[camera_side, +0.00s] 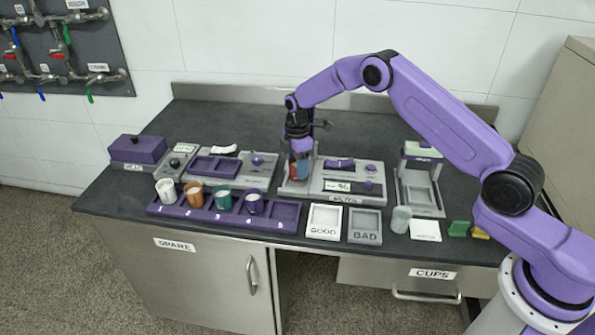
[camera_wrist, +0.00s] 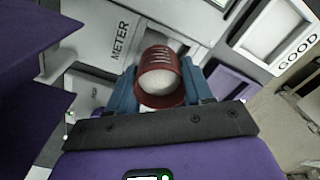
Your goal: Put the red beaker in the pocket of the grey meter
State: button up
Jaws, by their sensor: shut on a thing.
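The red beaker (camera_wrist: 161,78) is between my gripper's blue fingers (camera_wrist: 163,90) in the wrist view, with pale contents at its mouth. My gripper (camera_side: 300,168) is shut on it. In the side view the red beaker (camera_side: 294,170) is partly hidden by the fingers, over the left end of the grey meter (camera_side: 318,188). The meter's label and grey body (camera_wrist: 105,22) also show in the wrist view. The meter's pocket is mostly hidden under the beaker and gripper. I cannot tell whether the beaker touches the pocket floor.
A purple numbered rack (camera_side: 180,209) in front holds several cups; its right-end slot is empty. GOOD (camera_side: 324,222) and BAD (camera_side: 365,226) trays lie to its right. A grey device with purple parts (camera_side: 222,167) stands left of the meter. A clear cup (camera_side: 400,219) stands at right.

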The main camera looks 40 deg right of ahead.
jog(key=shift+f, duration=1.05)
jog(key=shift+f, duration=0.15)
jog(key=o, duration=1)
jog(key=shift+o, duration=0.2)
